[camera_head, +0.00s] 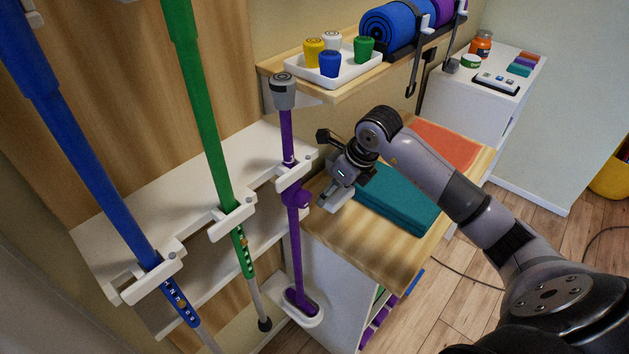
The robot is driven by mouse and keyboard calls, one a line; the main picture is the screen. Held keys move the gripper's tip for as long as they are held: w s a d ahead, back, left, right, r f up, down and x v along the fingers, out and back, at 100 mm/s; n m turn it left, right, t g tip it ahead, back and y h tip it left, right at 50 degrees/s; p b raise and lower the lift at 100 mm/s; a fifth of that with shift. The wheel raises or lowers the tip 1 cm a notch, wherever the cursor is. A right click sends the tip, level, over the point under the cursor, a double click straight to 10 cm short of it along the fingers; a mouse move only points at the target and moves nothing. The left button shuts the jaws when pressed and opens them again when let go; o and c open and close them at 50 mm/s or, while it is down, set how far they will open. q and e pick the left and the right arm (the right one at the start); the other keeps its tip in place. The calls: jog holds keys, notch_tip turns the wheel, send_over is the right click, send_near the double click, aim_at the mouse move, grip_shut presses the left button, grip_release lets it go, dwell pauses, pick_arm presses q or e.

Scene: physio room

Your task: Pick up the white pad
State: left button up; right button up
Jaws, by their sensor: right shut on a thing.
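My right gripper (335,180) reaches in from the right, above the left end of a wooden-topped cabinet. It is shut on a small pale piece, the white pad (335,198), which shows at its lower finger. The gripper hides most of the pad, so its full shape cannot be told. A purple cane (297,250) stands just left of the gripper in a white wall holder. A folded teal cloth or mat (397,200) lies on the cabinet top right of the gripper, partly under my arm. My left gripper is not in view.
Green (205,110) and blue (95,180) poles stand at left in white holders. A shelf above holds a white tray (335,76) of coloured cups and rolled mats (390,24). An orange mat (445,145) lies behind my arm. The cabinet's front wooden top (375,255) is bare.

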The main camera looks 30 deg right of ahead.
jog(key=s+d+b, duration=0.2)
jog(key=s+d, duration=0.1)
jog(key=s, duration=0.6)
jog(key=shift+s+d, duration=0.1)
jog(key=o, duration=0.5)
jog(key=c, duration=0.5)
